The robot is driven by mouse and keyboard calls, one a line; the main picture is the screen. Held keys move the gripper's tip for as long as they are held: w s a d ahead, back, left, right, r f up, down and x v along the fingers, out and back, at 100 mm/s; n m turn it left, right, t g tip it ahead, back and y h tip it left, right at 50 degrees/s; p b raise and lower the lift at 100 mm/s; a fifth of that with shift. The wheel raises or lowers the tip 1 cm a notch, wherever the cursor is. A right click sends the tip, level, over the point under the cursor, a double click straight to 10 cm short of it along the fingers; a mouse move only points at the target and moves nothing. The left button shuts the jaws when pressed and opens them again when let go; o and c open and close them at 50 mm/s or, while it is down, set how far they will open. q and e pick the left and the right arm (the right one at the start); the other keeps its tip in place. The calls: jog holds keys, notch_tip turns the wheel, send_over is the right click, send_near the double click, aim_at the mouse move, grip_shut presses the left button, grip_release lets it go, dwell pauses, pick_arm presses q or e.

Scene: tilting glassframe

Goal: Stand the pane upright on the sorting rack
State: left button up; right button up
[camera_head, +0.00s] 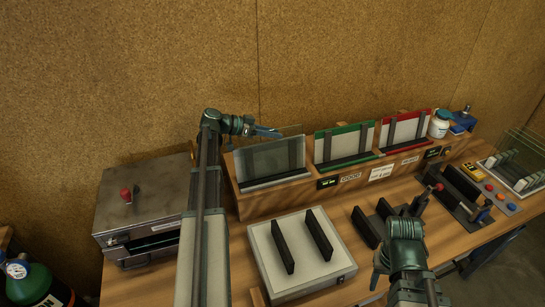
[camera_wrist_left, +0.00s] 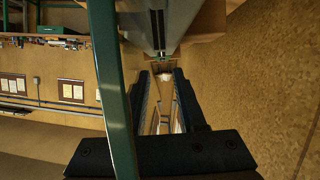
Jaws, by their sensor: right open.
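A grey, see-through pane (camera_head: 268,158) stands upright, leaning slightly back, in the left bay of the wooden sorting rack (camera_head: 285,203) in the head view. A thin clear outline shows just behind its upper right. My left gripper (camera_head: 268,131) is at the pane's top edge. In the left wrist view, the left gripper's two dark fingers (camera_wrist_left: 161,78) stand apart with a gap between them. I cannot tell whether they touch the pane. My right gripper (camera_head: 404,222) is open and empty at the front right, over the bench, away from the pane.
Green-edged (camera_head: 344,142) and red-edged (camera_head: 405,128) panels fill the other bays. A white block with two black bars (camera_head: 302,252) sits before the rack. A grey metal box (camera_head: 145,200) stands left. Black clamps (camera_head: 462,190) and a glass holder (camera_head: 520,165) crowd the right.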

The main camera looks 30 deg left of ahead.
pick_arm(q)
grip_shut()
dwell(1.3)
